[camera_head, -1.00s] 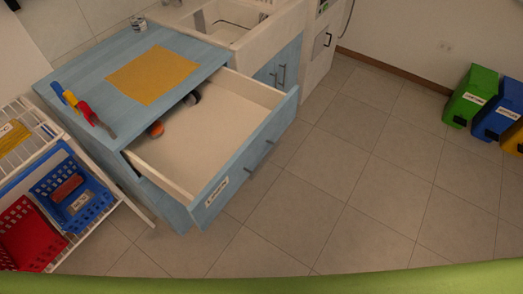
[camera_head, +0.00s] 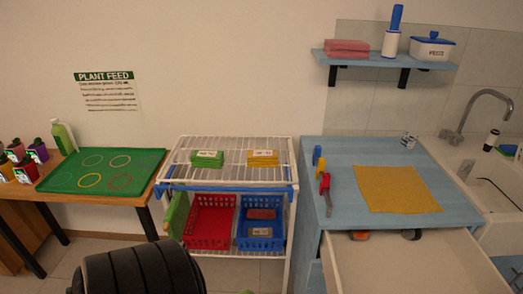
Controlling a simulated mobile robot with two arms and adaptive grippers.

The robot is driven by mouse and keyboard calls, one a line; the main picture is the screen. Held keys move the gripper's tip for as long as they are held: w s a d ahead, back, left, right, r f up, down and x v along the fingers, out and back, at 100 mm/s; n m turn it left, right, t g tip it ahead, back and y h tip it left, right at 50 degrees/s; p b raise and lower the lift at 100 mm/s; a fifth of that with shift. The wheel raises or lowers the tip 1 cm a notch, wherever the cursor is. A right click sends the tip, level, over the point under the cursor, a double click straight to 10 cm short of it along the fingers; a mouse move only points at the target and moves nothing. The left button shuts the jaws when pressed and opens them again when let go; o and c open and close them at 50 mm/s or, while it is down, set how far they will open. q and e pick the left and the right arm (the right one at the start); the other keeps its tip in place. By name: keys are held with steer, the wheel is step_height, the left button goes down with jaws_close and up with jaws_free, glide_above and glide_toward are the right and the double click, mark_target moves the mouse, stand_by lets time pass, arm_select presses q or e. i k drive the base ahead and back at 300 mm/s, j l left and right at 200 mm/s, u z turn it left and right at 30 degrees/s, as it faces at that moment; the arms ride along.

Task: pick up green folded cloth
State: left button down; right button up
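A green folded cloth (camera_head: 207,159) with a white label lies flat on the top wire shelf of the white rack (camera_head: 232,183), on its left half. A similar yellow folded item (camera_head: 263,158) with a label lies to its right, with a gap between them. Neither of my grippers shows in the head view, so their openings are hidden.
Below are a red basket (camera_head: 208,226) and a blue basket (camera_head: 246,241). A green tray (camera_head: 75,181) is on the left table. The blue counter (camera_head: 340,180) with a yellow mat (camera_head: 396,188) and open drawer (camera_head: 400,265) stands right. A dark ribbed form fills the lower left.

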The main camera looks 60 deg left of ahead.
mark_target(199, 159)
steer(key=u, duration=2.2)
